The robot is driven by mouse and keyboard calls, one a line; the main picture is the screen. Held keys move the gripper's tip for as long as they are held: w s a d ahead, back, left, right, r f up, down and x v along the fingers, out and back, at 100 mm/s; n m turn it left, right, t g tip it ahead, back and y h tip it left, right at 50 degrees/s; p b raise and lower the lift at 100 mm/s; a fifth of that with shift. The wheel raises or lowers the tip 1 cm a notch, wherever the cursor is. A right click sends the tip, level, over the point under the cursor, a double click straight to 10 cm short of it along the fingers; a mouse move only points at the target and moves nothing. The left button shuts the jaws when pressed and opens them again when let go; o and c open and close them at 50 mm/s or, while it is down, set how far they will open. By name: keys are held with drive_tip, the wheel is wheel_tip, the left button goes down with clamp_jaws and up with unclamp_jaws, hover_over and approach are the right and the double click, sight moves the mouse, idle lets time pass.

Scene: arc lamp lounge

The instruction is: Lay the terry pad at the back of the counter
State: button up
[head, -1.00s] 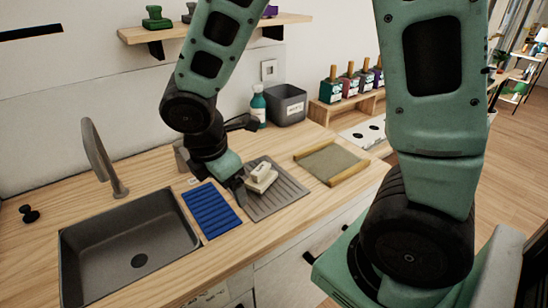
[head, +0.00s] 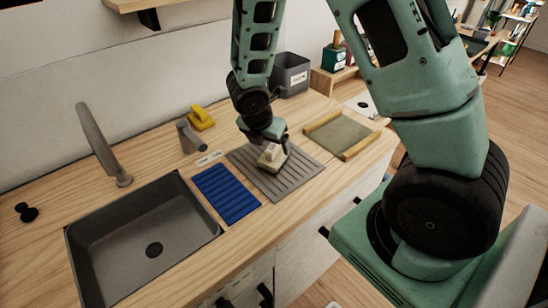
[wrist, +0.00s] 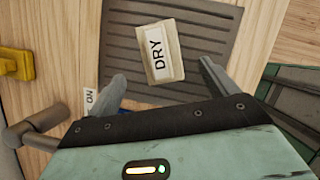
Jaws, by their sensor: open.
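A cream block with a white label reading DRY (head: 272,157) lies on the grey ribbed mat (head: 306,172) on the counter; I cannot tell for sure that it is the terry pad. My gripper (head: 273,143) is just above and behind this block in the head view, partly covering it. In the wrist view the DRY block (wrist: 160,66) shows between and beyond my open fingers (wrist: 162,76), with a gap on each side. Nothing is held. The back of the counter (head: 150,140) is bare wood between the faucet and a yellow piece.
A blue ribbed mat (head: 226,193) and a sink (head: 120,261) with a faucet (head: 100,143) are left of the grey mat. A yellow piece (head: 201,118) stands behind a grey post (head: 188,136). A grey bin (head: 291,74) and a wood-edged tray (head: 341,135) are to the right.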

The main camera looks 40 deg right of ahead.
sight(272, 147)
drive_tip(key=shift+d+b+x, duration=0.15)
drive_tip(key=shift+b+x, duration=0.2)
drive_tip(key=shift+x, duration=1.4)
drive_tip(key=shift+d+b+x, duration=0.1)
drive_tip(key=shift+b+x, duration=0.2)
drive_tip(key=shift+x, duration=1.4)
drive_tip(key=shift+r, duration=0.15)
drive_tip(key=c, duration=1.2)
